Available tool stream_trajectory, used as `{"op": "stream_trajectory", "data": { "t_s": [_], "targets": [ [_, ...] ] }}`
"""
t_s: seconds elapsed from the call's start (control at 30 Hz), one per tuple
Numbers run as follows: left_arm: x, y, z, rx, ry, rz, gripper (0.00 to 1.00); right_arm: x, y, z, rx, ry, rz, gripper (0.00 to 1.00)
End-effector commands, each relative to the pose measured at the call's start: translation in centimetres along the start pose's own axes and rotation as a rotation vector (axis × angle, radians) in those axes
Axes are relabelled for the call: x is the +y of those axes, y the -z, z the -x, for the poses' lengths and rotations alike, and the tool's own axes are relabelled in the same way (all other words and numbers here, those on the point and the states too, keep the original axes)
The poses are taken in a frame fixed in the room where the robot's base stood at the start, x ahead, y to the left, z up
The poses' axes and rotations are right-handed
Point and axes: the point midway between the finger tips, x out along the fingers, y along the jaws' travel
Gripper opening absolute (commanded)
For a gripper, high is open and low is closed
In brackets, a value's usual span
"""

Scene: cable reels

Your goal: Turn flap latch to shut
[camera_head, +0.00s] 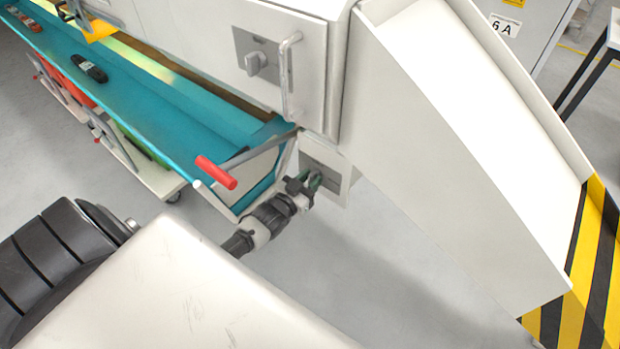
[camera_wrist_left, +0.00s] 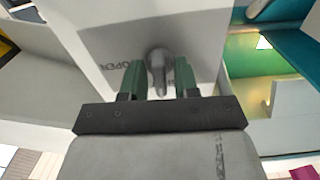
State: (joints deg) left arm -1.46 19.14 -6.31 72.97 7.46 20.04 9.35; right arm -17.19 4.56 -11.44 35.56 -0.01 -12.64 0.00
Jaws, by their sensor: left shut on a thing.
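The flap latch (camera_wrist_left: 158,60) is a grey knob on a grey plate in the left wrist view. The word OPEN reads on the plate to its left; lettering on the right is mostly hidden. In the head view the latch plate (camera_head: 333,182) is on a small pale box below the cabinet, and my gripper hides most of the knob. My left gripper (camera_head: 312,181) is at that plate. Its green fingers (camera_wrist_left: 159,78) are on either side of the knob, shut on it. The knob's narrow end points down toward my palm in the wrist view. My right gripper is not in view.
A red-handled lever (camera_head: 216,172) is just left of my gripper, beside the teal trough (camera_head: 130,90). Above is a cabinet door with another knob (camera_head: 256,63) and a bar handle (camera_head: 288,75). A sloping white chute (camera_head: 470,140) stands to the right. Open floor lies below.

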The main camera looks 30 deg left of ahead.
Motion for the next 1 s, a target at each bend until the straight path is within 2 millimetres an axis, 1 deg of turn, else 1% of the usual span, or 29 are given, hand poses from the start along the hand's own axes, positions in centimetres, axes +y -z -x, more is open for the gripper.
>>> {"op": "stream_trajectory", "data": {
  "t_s": [0.2, 0.67, 0.7, 0.73, 1.0],
  "targets": [
    [0.01, -0.11, 0.06, -0.003, 0.0, 0.05, 0.07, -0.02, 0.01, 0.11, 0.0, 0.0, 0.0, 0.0],
    [0.02, -0.13, 0.07, -0.003, 0.0, 0.061, 0.07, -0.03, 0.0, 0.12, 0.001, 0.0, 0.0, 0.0],
    [0.02, -0.13, 0.07, -0.003, 0.0, 0.06, 0.35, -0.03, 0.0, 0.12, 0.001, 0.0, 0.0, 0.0],
    [0.02, -0.13, 0.07, -0.003, 0.0, 0.06, 0.38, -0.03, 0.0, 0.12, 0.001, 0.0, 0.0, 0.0],
    [0.02, -0.06, 0.12, -0.001, 0.0, 0.059, 0.38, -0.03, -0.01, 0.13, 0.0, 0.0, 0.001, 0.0]
  ]
}}
